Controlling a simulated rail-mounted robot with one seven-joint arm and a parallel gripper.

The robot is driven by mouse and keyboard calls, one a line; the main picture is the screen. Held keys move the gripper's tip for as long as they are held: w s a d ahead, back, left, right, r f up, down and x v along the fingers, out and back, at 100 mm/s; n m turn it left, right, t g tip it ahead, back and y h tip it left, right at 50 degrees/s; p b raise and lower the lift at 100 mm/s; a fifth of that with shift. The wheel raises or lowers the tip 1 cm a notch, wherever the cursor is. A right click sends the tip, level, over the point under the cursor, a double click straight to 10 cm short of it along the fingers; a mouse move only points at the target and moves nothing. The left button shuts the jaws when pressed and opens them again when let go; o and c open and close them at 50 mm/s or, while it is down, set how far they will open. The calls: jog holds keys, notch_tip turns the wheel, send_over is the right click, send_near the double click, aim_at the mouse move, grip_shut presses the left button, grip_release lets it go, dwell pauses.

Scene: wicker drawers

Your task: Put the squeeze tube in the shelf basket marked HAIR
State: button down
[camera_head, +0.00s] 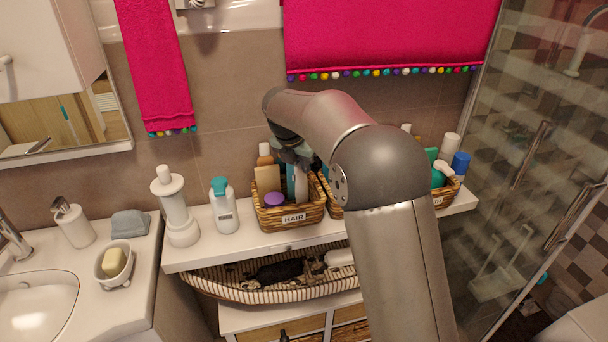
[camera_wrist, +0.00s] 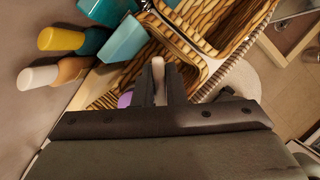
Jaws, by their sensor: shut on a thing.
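The HAIR basket (camera_head: 313,213) is a wicker basket on the white shelf, with a white label on its front. My gripper (camera_head: 299,163) is over the right part of this basket, pointing down. It is shut on the squeeze tube (camera_head: 301,187), a pale, narrow thing that hangs upright below the fingers. The tube's lower end is at or behind the basket's front rim; I cannot tell whether it rests on the bottom. In the wrist view, the tube's pale end (camera_wrist: 158,67) shows between the fingers (camera_wrist: 160,88), beside the wicker wall.
The HAIR basket also holds a purple-capped item (camera_head: 274,200), a tan bottle (camera_head: 267,179) and teal items. Another filled basket (camera_head: 446,194) stands at the right, partly behind my arm. A striped basket (camera_head: 240,287) sits below.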

aim_at(304, 175)
jog(key=x, duration=0.3)
jog(key=shift+s+d+f, duration=0.1)
jog(key=shift+s, duration=0.15)
jog(key=shift+f, duration=0.45)
jog(key=c, duration=1.5)
grip_release()
jog(key=shift+f, duration=0.1)
